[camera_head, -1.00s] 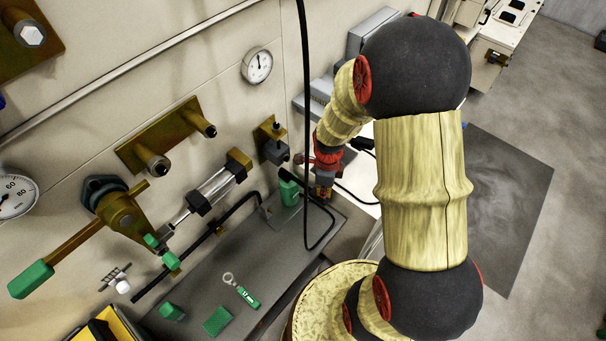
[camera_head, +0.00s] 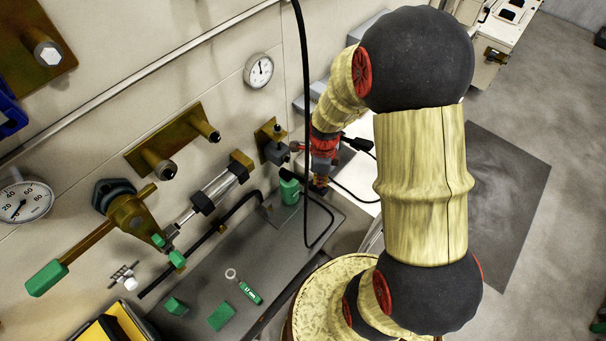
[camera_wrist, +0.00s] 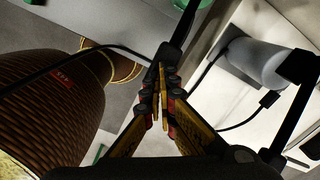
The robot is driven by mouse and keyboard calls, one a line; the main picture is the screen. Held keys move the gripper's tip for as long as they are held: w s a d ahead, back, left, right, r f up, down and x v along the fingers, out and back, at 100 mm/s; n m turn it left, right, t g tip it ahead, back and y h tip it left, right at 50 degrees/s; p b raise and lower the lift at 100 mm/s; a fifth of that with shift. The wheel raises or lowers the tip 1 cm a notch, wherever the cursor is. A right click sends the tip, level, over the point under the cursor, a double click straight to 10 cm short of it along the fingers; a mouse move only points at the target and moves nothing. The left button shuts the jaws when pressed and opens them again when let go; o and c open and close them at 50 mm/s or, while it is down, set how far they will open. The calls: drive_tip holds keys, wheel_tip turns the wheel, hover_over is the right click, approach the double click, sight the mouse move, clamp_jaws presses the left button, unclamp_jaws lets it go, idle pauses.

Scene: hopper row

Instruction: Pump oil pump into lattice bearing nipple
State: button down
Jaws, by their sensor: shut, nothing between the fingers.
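My gripper (camera_head: 320,183) is beside the right end of the grey bench, partly hidden by its wrist. In the wrist view its yellow-and-black fingers (camera_wrist: 161,72) are shut and empty. A black rod-like part (camera_wrist: 182,30) shows just beyond the fingertips; I cannot tell whether they touch it. A green block (camera_head: 289,191) stands on the bench to the left of my gripper and may be the oil pump. A brass plate with a dark fitting (camera_head: 275,150) is on the wall above it. I cannot tell which fitting is the lattice bearing nipple.
A black hose (camera_head: 305,110) hangs in front of the wall and loops over the bench (camera_head: 245,240). A green-handled lever (camera_head: 45,278), a clear cylinder (camera_head: 217,187) and a gauge (camera_head: 258,70) are on the wall. A green-tagged ring (camera_head: 248,292) and green blocks (camera_head: 221,317) lie on the bench.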

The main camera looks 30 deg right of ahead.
drive_tip(key=shift+w+a+r+p, duration=0.1)
drive_tip(key=shift+w+r+p, duration=0.1)
drive_tip(key=shift+r+p, duration=0.4)
drive_tip(key=shift+w+a+r+p, duration=0.15)
drive_tip(key=shift+r+p, duration=0.15)
drive_tip(key=shift+r, duration=0.6)
drive_tip(key=shift+d, duration=0.1)
drive_tip(key=shift+r, duration=0.1)
wheel_tip(320, 180, up, 7)
drive_tip(key=p, duration=0.4)
drive_tip(key=shift+p, duration=0.35)
